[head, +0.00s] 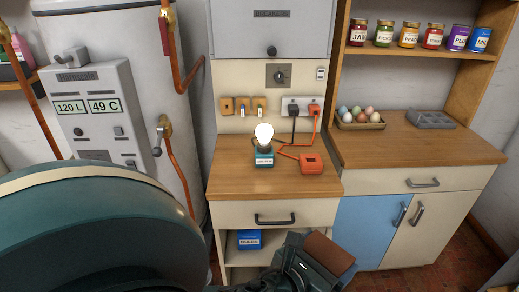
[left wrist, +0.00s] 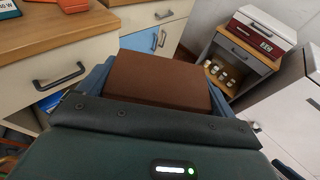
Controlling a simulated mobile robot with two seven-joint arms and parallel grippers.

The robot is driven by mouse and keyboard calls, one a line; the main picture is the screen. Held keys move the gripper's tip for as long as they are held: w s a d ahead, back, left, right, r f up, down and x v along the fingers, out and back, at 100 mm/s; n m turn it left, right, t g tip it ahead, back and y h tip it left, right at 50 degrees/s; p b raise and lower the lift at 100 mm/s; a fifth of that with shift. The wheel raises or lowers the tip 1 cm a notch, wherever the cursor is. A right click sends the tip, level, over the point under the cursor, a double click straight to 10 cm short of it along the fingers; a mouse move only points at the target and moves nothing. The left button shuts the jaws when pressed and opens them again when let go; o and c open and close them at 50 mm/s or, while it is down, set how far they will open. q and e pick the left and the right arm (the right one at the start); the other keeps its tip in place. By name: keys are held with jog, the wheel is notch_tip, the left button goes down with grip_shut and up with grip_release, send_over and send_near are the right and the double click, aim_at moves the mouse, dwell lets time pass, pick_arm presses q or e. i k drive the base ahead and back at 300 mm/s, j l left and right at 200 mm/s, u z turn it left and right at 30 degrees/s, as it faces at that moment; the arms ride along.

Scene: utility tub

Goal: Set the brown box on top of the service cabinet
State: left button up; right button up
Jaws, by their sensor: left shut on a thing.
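My left gripper (head: 312,264) is in the lower middle of the head view, in front of and below the drawer cabinet's top. It is shut on the brown box (head: 329,250). The left wrist view shows the brown box (left wrist: 160,76) between the two blue-grey fingers. A wooden-topped cabinet (head: 228,176) with a drawer and open shelf stands at the centre; no label tells whether it is the service cabinet. Its top carries a lit bulb on a teal base (head: 264,157) and an orange block (head: 312,164). My right gripper is not in view.
To the right, a wider cabinet (head: 445,158) holds an egg tray (head: 360,124) and a grey tray (head: 430,120), with jars on the shelf above. A white tank (head: 140,40) with copper pipes stands left. The left wrist view shows a red-and-white case (left wrist: 258,34) on a small cabinet.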

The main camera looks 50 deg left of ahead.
aim_at(237, 170)
jog(key=k+j, duration=0.1)
jog(key=j, duration=0.35)
jog(key=k+j, duration=0.1)
jog(key=j, duration=0.35)
jog(key=k+j, duration=0.1)
jog(key=j, duration=0.35)
